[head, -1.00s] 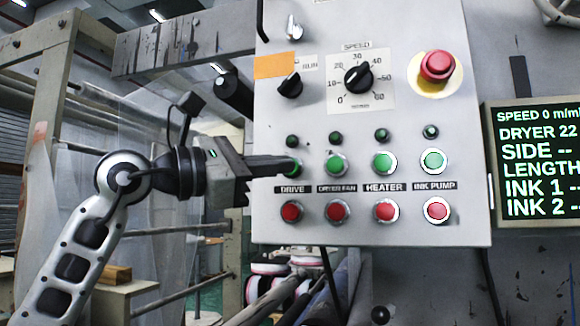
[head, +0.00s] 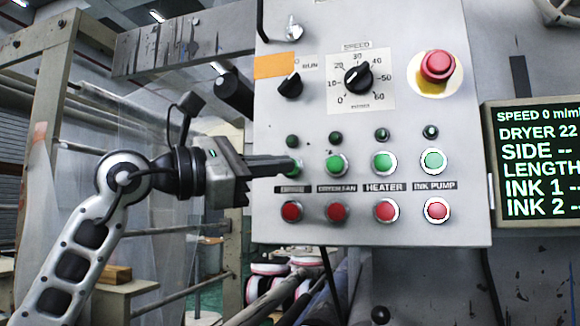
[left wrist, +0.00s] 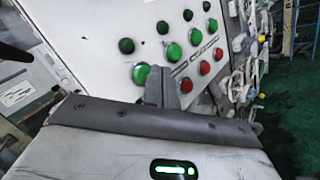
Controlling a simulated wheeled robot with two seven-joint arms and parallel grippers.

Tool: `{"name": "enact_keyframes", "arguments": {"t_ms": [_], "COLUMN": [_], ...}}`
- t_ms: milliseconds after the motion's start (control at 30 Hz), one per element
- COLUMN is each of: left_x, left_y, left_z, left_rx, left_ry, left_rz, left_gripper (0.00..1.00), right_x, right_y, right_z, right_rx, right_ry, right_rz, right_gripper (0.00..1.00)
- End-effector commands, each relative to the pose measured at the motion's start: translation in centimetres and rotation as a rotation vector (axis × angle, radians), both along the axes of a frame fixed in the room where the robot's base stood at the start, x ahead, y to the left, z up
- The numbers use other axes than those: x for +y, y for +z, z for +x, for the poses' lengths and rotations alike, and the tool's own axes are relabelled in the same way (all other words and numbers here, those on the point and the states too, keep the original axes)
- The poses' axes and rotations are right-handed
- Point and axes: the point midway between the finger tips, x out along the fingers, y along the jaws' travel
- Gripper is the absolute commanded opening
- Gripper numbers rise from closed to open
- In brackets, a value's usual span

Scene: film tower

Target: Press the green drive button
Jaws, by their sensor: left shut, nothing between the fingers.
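The green drive button (head: 297,167) is the leftmost of the green row on the grey control panel (head: 400,228), above the label DRIVE. My left gripper (head: 291,164) is shut and empty. Its fingertips are at the drive button and cover part of it in the head view. I cannot tell whether they touch it or how far it is pushed in. In the left wrist view the shut fingers (left wrist: 161,86) point at the panel beside a large green button (left wrist: 141,73). My right gripper is not in view.
More green buttons for dryer fan (head: 337,163), heater (head: 384,162) and ink pump (head: 432,161) stand to the right. Red buttons (head: 291,211) line the row below. A red mushroom button (head: 437,66) is at upper right. The display (head: 535,160) reads SPEED 0.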

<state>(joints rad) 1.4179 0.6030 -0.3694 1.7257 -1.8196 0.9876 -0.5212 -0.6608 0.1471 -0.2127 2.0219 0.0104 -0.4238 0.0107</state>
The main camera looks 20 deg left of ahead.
Motion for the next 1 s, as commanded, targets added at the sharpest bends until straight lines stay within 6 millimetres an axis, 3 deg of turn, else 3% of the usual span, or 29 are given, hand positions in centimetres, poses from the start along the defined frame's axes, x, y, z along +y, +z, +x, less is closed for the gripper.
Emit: {"name": "enact_keyframes", "arguments": {"t_ms": [1000], "left_x": [-0.1], "left_y": [0.0], "left_z": [1.2], "left_rx": [0.001], "left_ry": [-0.001], "left_rz": [0.000], "left_gripper": [0.00], "right_x": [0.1], "right_y": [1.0], "right_z": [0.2], "right_rx": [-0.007], "right_ry": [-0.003], "right_rz": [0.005], "right_gripper": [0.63]}}
